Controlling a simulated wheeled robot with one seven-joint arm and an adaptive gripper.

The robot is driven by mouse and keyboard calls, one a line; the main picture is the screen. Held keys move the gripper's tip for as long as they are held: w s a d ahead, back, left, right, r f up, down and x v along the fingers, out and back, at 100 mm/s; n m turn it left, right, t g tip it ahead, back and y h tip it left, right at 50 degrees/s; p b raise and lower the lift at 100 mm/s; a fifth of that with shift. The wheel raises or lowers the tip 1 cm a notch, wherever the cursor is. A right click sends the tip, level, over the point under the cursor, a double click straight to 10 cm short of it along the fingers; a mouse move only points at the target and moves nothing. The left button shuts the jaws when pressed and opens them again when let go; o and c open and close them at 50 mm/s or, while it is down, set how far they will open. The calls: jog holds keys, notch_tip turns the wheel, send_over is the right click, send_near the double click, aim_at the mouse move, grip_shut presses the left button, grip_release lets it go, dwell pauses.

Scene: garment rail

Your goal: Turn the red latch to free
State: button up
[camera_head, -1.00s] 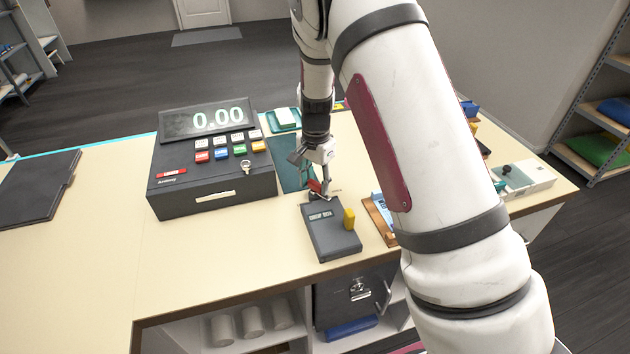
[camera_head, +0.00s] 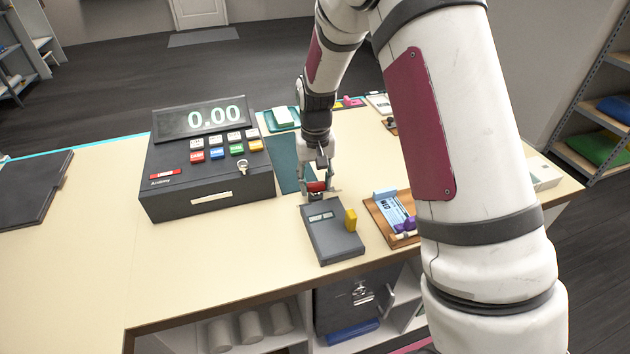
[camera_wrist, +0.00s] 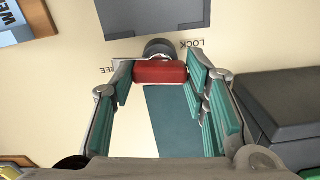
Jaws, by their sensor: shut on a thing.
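The red latch (camera_wrist: 160,72) is a short red bar beside a dark round pivot (camera_wrist: 158,48). It also shows small in the head view (camera_head: 316,187), at the back edge of a dark grey box (camera_head: 333,238). My gripper (camera_wrist: 159,77) is shut on the latch, with one teal-padded finger at each end of the bar. In the wrist view the word LOCK (camera_wrist: 192,44) is printed right of the pivot. A partly hidden label ending in EE (camera_wrist: 106,70) is at the left, by the left finger. The bar lies between the two labels.
A cash register (camera_head: 205,165) stands close on the left. A wooden tray (camera_head: 380,217) with a blue card is on the right. The counter at the left front (camera_head: 90,260) is clear.

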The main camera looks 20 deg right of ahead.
aim_at(316, 183)
jog(key=shift+n, duration=0.7)
jog(key=o, duration=1.1)
jog(key=shift+o, duration=0.2)
notch_tip(316, 183, up, 12)
